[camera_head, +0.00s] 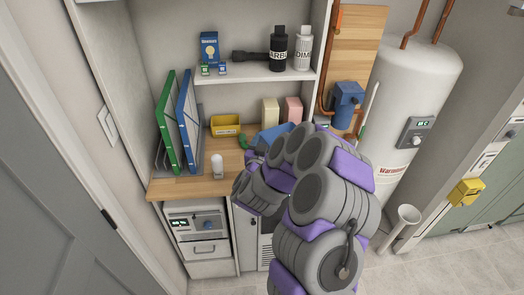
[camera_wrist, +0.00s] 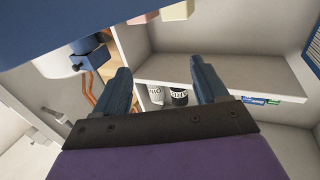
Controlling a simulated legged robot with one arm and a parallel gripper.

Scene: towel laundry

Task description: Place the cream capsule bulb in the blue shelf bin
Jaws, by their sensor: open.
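The cream capsule bulb (camera_head: 217,165) stands upright on the wooden counter, near its front edge, left of my arm in the head view. The blue shelf bin (camera_head: 270,136) sits farther back on the counter, partly hidden behind my arm. A large blue surface, seemingly this bin, fills the upper left of the wrist view (camera_wrist: 100,25). My gripper (camera_wrist: 163,82) is open, with nothing seen between its two fingers. In the head view my arm hides most of it. The bulb is not visible in the wrist view, which looks upside down.
Green and blue upright panels (camera_head: 178,120) stand at the left. Cream (camera_head: 270,111) and pink (camera_head: 291,110) boxes stand behind the blue bin. A shelf (camera_head: 255,73) above holds bottles and a flashlight. A white tank (camera_head: 410,90) is at right.

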